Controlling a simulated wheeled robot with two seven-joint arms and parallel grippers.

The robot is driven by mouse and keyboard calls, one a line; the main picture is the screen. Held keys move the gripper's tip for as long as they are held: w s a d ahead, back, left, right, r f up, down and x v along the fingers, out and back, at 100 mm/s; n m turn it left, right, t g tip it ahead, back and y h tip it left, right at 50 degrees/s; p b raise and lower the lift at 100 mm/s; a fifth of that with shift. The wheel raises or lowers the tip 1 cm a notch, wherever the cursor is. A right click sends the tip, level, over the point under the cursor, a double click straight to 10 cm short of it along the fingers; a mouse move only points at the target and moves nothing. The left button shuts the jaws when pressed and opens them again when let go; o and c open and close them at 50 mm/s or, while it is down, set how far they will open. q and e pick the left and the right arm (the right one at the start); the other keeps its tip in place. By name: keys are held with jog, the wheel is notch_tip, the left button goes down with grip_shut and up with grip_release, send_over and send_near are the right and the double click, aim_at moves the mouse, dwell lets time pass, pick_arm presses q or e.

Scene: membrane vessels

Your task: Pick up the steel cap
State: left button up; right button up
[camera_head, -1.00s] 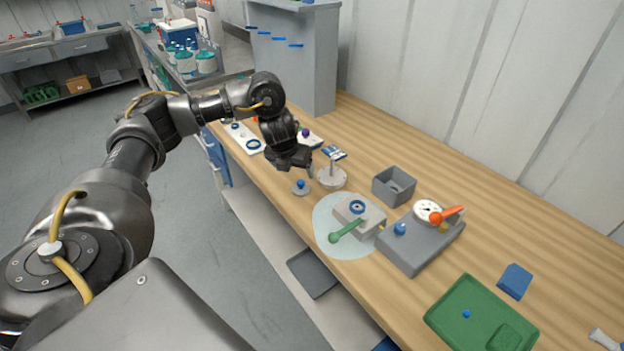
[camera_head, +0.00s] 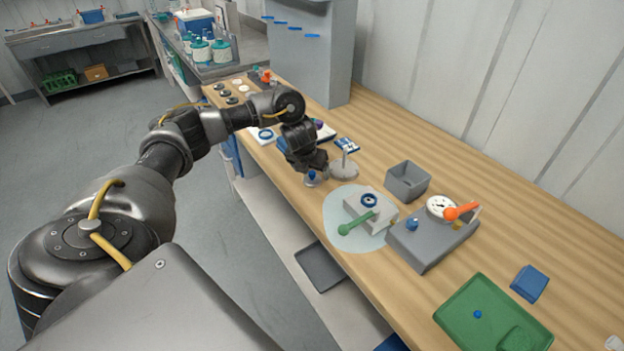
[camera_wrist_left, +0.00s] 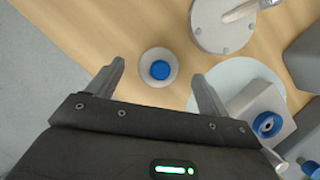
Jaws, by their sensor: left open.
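The steel cap (camera_head: 311,180), a small round grey disc with a blue knob, sits on the wooden bench near its front edge. In the left wrist view the cap (camera_wrist_left: 160,70) shows whole, lying between the lines of the two fingers. My left gripper (camera_head: 312,169) points down just over the cap and partly covers it in the head view. In the wrist view the left gripper (camera_wrist_left: 160,76) is open, one finger on each side of the cap, with nothing held. The height left between fingertips and cap is hard to judge. My right gripper is not in view.
Right beside the cap stands a round steel plate with a post (camera_head: 344,171). A grey block with a blue ring and green handle (camera_head: 365,213) sits on a pale round mat (camera_head: 335,207). Further right are an open grey box (camera_head: 407,181), a gauge block (camera_head: 430,245) and a green tray (camera_head: 470,300).

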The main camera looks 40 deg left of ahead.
aim_at(312, 172)
pick_arm(q)
jog(key=x, duration=0.3)
jog(key=shift+w+f, duration=0.1)
jog(key=shift+f, duration=0.05)
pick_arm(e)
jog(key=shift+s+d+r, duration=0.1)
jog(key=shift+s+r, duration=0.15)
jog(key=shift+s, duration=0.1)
pick_arm(q)
jog(key=c, duration=1.2)
jog(key=shift+o, duration=0.2)
